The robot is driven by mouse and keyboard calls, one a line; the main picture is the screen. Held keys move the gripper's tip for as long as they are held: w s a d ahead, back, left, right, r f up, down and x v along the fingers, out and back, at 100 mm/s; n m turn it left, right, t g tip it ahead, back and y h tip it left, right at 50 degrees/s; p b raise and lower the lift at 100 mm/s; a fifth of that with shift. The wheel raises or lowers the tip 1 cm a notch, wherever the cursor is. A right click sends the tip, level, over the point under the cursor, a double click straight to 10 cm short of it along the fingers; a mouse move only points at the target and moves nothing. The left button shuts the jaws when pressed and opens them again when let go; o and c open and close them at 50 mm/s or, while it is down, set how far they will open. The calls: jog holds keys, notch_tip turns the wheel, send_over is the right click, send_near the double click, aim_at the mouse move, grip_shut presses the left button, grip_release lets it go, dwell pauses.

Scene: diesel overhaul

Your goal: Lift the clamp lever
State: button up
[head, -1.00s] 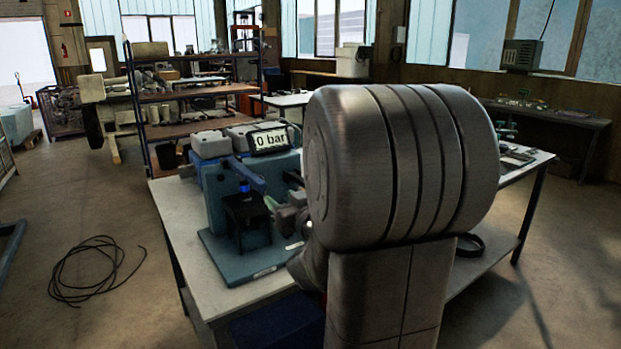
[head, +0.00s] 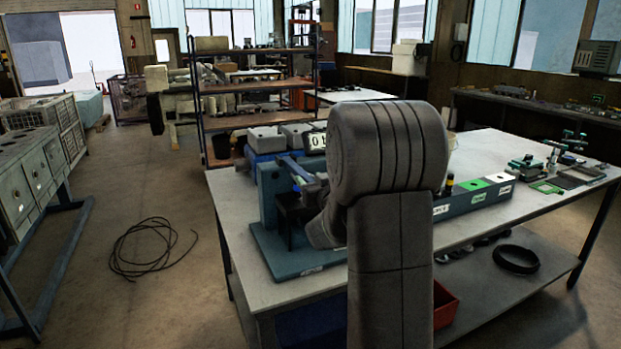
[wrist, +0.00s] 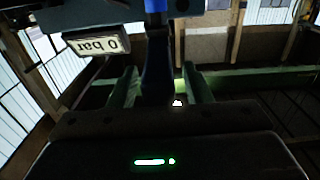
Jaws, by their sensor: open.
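The blue test stand (head: 268,200) is at the left end of the workbench in the head view. A blue lever (head: 299,170) slants down on it towards my arm. My arm hides my gripper and part of the stand there. In the wrist view my gripper (wrist: 160,84) is open, with a green finger on each side. A dark blue upright bar, seemingly the clamp lever (wrist: 156,65), stands between the fingers in the picture. I cannot tell whether they touch it. The pressure display (wrist: 96,42) is at its upper left.
The workbench (head: 232,205) has a block with green and white squares (head: 478,195) to the right of my arm. A shelf rack (head: 255,88) stands behind. A cable coil (head: 150,248) lies on the floor at left. A grey cabinet (head: 30,165) is far left.

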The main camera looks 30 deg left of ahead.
jog(key=shift+w+a, duration=0.2)
grip_shut()
